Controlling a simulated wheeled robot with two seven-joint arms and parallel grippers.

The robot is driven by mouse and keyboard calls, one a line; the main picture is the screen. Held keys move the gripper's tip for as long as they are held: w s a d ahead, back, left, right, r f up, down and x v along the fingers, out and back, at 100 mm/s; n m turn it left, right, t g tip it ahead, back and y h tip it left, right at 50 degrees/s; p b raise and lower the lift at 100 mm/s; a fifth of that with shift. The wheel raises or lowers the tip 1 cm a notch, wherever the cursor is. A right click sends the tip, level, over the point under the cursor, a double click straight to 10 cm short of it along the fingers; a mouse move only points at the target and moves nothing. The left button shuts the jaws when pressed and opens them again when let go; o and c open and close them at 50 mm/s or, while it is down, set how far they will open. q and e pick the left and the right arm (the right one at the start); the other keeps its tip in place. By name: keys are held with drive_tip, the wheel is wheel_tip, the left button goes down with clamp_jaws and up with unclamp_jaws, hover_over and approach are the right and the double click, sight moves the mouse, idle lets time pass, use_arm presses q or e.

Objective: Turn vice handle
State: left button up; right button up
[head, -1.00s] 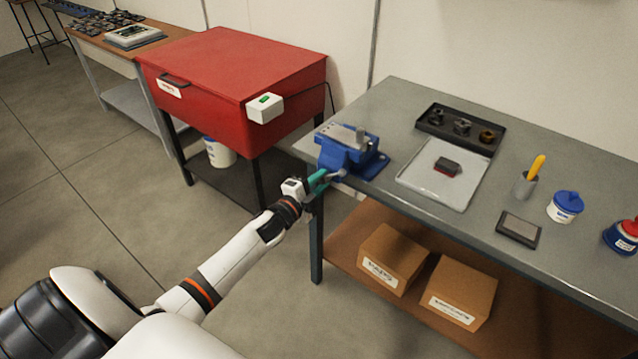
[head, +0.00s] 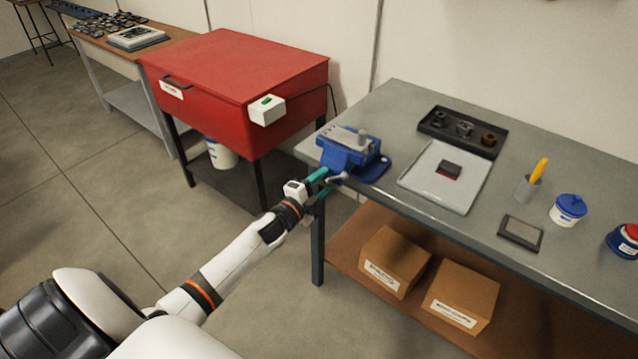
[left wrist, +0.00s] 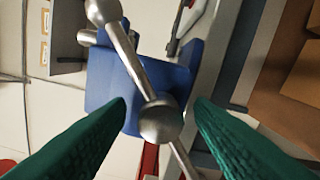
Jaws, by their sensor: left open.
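A blue vice (head: 350,150) is mounted at the left end of the grey workbench, and it also shows in the left wrist view (left wrist: 110,82). Its metal handle (head: 336,178) sticks out at the bench's front edge. In the left wrist view the handle bar (left wrist: 126,50) slants down past a round screw end, with a ball at its upper end. My left gripper (head: 322,182) is in front of the vice. It is open, and its green fingers (left wrist: 160,115) stand on either side of the screw end. I cannot tell whether they touch it. My right gripper is not in view.
A red cabinet (head: 235,70) stands left of the vice. Cardboard boxes (head: 395,260) sit on the lower shelf.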

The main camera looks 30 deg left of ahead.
use_arm(q)
drive_tip(key=s+b, duration=0.1)
drive_tip(key=s, duration=1.1)
drive_tip(key=shift+a, duration=0.45)
drive_tip(key=shift+w, duration=0.1)
